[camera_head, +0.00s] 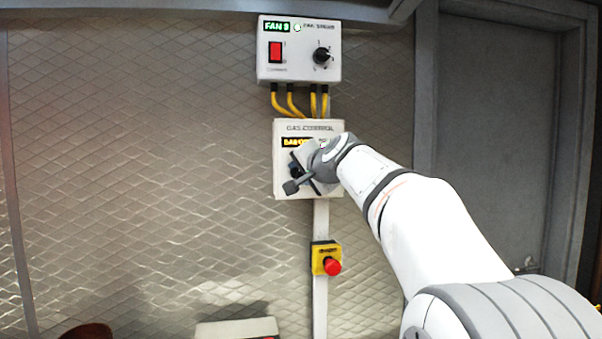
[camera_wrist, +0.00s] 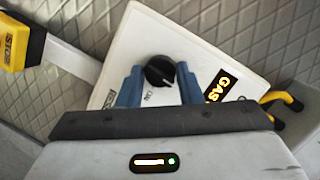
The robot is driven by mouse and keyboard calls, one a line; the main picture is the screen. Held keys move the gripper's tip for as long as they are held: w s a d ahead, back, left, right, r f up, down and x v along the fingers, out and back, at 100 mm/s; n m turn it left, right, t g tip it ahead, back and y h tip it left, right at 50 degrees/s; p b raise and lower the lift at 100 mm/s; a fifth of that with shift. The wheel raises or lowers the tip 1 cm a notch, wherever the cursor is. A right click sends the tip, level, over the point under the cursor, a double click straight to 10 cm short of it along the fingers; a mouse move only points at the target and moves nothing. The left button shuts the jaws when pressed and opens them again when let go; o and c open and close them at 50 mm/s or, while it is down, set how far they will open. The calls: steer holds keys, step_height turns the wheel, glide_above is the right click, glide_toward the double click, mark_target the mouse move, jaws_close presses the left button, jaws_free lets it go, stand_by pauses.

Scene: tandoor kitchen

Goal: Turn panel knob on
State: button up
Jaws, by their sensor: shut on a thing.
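The gas panel (camera_head: 283,184) is a white box on the wall, with a lit yellow display near its top. Its black round knob (camera_wrist: 158,71) shows clearly in the wrist view, with small lettering on the panel beside it. In the head view my gripper (camera_head: 298,172) is in front of the panel and largely hides the knob. In the wrist view the two blue-grey fingers of my gripper (camera_wrist: 160,84) stand on either side of the knob, shut on it. The exact contact points are hard to see.
A white fan box (camera_head: 297,66) with a red switch and a black dial hangs above, joined by yellow cables (camera_head: 290,100). A yellow stop box with a red button (camera_head: 332,267) is below. Quilted metal wall lies to the left; a grey door (camera_head: 495,130) is at right.

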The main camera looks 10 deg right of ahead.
steer(key=shift+m+b, duration=0.3)
steer(key=shift+b, duration=0.1)
steer(key=m+b, duration=0.1)
steer(key=m+y+b, duration=0.1)
steer(key=m+b, duration=0.1)
steer(key=shift+d+f+t, duration=0.1)
steer(key=shift+f+t, duration=0.15)
steer(key=shift+t, duration=0.15)
steer(key=m+t+y+b, duration=0.1)
steer(key=m+b, duration=0.2)
steer(key=m, duration=0.1)
steer(key=shift+f, duration=0.1)
steer(key=m+t+b, duration=0.1)
steer(key=m+b, duration=0.2)
steer(key=m, duration=0.1)
steer(key=shift+f+m, duration=0.1)
steer(key=shift+m, duration=0.2)
steer(key=shift+m+t+h+b, duration=0.15)
steer(key=shift+m+t+b, duration=0.35)
steer(key=shift+m, duration=0.7)
steer(key=shift+m+t+h+b, duration=0.15)
steer(key=shift+m+t+b, duration=0.15)
steer(key=shift+m+b, duration=0.65)
steer(key=shift+m, duration=0.45)
steer(key=o, duration=1)
steer(key=shift+c, duration=0.2)
